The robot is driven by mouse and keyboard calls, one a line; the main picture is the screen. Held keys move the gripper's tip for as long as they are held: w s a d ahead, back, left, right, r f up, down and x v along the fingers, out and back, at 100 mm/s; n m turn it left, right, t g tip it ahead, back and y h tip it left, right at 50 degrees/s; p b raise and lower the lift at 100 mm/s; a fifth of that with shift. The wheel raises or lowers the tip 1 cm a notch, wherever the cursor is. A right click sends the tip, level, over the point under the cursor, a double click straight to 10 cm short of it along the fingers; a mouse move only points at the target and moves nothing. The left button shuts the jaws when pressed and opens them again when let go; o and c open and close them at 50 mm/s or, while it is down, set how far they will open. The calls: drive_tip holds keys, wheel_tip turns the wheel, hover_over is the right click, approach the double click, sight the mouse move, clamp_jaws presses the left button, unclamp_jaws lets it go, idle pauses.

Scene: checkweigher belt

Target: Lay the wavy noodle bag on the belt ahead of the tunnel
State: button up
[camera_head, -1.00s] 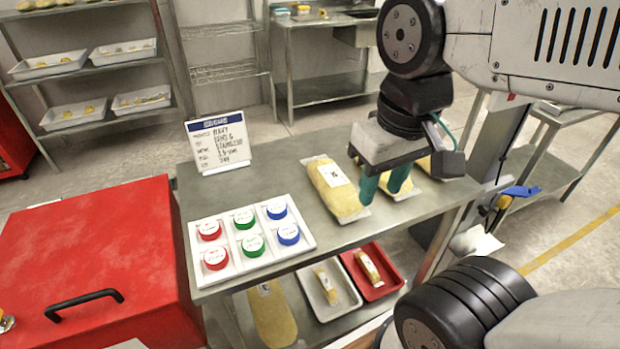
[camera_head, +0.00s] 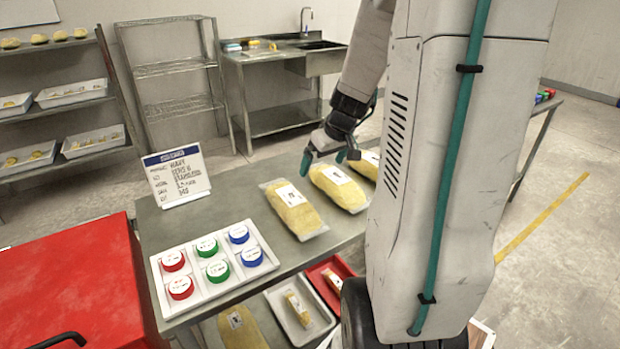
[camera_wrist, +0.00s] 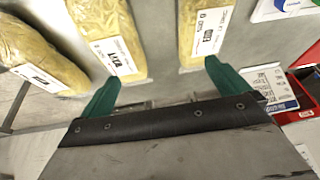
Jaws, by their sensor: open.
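Three clear bags of yellow noodles with white labels lie on the steel table: a left bag (camera_head: 293,212), a middle bag (camera_head: 338,188) and a right bag (camera_head: 371,165), partly hidden by my arm. I cannot tell which is the wavy one. My gripper (camera_head: 324,158) is open and empty at the far ends of the left and middle bags. In the wrist view, its green fingers (camera_wrist: 163,88) are spread, with bags (camera_wrist: 104,38) (camera_wrist: 207,32) (camera_wrist: 42,55) beyond them. No belt or tunnel is in view.
A sign card (camera_head: 177,177) and a white tray of coloured-lid jars (camera_head: 216,299) occupy the table's left. A red chest (camera_head: 75,290) stands at left. Trays with small packs (camera_head: 298,308) sit on the lower shelf. A sink bench (camera_head: 275,65) stands behind.

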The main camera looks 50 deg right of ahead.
sight(338, 177)
drive_tip(key=shift+m+h, duration=0.4)
drive_tip(key=d+f, duration=0.1)
drive_tip(key=d, duration=0.1)
drive_tip(key=s+d+f, duration=0.1)
drive_tip(key=d, duration=0.1)
drive_tip(key=d+f, duration=0.2)
drive_tip(key=d, duration=0.1)
drive_tip(key=shift+s+d+f, duration=0.1)
drive_tip(key=shift+s, duration=0.15)
drive_tip(key=x, duration=0.7)
drive_tip(key=shift+w+f, duration=0.25)
drive_tip(key=shift+f, duration=0.05)
drive_tip(key=c, duration=1.5)
drive_tip(key=shift+o, duration=0.2)
drive_tip(key=shift+r, duration=0.15)
